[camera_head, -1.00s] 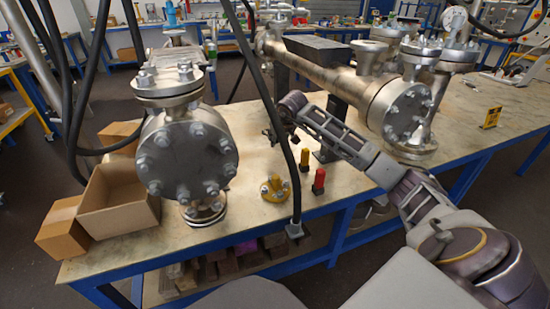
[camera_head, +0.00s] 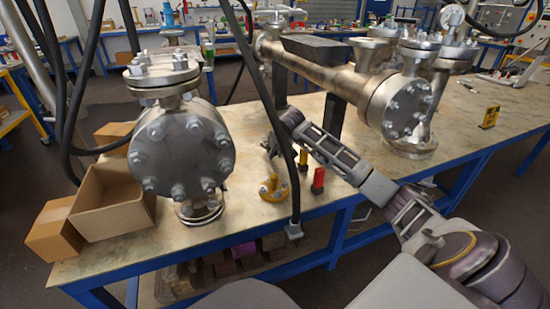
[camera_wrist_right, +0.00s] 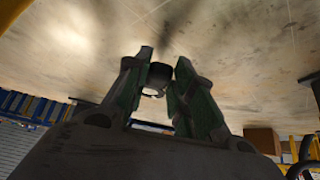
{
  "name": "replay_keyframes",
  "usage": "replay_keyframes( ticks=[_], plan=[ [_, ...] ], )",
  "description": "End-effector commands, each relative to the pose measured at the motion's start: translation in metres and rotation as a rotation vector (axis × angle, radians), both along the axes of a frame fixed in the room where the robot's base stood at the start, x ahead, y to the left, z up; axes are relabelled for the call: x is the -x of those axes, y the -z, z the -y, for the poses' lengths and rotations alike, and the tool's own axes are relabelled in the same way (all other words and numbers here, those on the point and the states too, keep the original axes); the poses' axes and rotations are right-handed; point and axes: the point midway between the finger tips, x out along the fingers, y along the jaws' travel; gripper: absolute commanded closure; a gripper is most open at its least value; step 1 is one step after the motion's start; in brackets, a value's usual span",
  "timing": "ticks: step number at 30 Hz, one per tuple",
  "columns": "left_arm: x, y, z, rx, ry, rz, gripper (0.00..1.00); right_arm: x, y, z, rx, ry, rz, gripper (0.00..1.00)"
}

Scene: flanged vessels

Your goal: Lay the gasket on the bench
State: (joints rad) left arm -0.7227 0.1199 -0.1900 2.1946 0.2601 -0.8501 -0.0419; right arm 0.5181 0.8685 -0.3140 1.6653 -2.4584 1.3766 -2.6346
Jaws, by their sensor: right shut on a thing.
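My right gripper (camera_wrist_right: 160,75) is shut on a small dark ring, the gasket (camera_wrist_right: 157,77), held between its fingertips in the right wrist view. The bench top (camera_wrist_right: 230,45) fills the upper part of that view; whether the ring touches it, I cannot tell. In the head view the right gripper (camera_head: 270,147) is over the bench (camera_head: 240,235), behind the yellow fitting and partly hidden by a black cable. The gasket cannot be made out there. My left gripper is not in view.
A flanged vessel (camera_head: 182,150) stands left of the gripper, beside an open cardboard box (camera_head: 115,205). A yellow flanged fitting (camera_head: 273,188) and a red-topped piece (camera_head: 318,180) stand near the front. A long flanged vessel (camera_head: 340,80) lies behind. Bench right of the red piece is partly clear.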

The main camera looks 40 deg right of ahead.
Motion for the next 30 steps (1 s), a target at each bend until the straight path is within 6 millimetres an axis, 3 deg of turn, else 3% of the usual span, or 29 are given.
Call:
replay_keyframes(
  ticks=[6,30],
  plan=[
    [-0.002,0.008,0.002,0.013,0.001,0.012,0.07,0.000,0.022,-0.001,-0.002,-0.001,-0.001,0.93],
    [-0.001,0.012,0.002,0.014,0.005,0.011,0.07,0.000,0.031,0.000,0.001,-0.001,0.001,0.93]
  ],
)
